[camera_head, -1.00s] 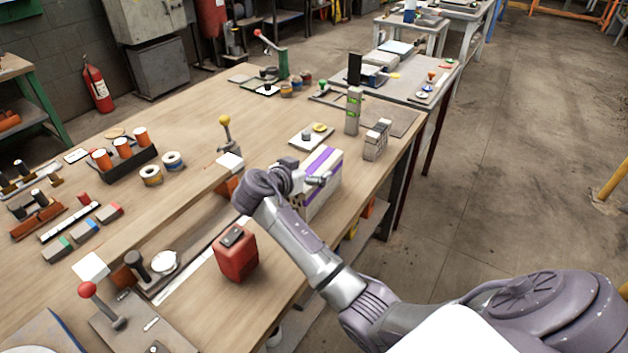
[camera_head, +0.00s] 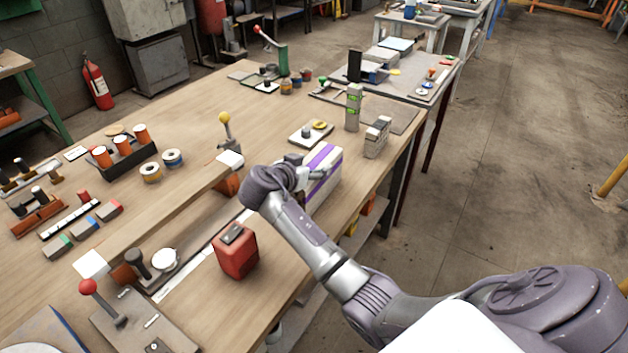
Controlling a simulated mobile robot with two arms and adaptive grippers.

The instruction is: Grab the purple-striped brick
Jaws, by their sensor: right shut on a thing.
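The purple-striped brick (camera_head: 324,169) is a pale block with a purple band across its top and side. It is at the right edge of the wooden workbench (camera_head: 200,110). My right gripper (camera_head: 303,176) is at the brick's near left side and is shut on it. My own wrist and arm hide the brick's lower left part and most of the fingers. I cannot tell whether the brick touches the bench. My left gripper is not in view.
A red box (camera_head: 236,252) stands on the bench just left of my right forearm. A grey hollow block (camera_head: 377,138) and a green-marked grey post (camera_head: 353,108) stand behind the brick. A yellow-knobbed lever (camera_head: 226,124) is to the left. Open floor lies to the right.

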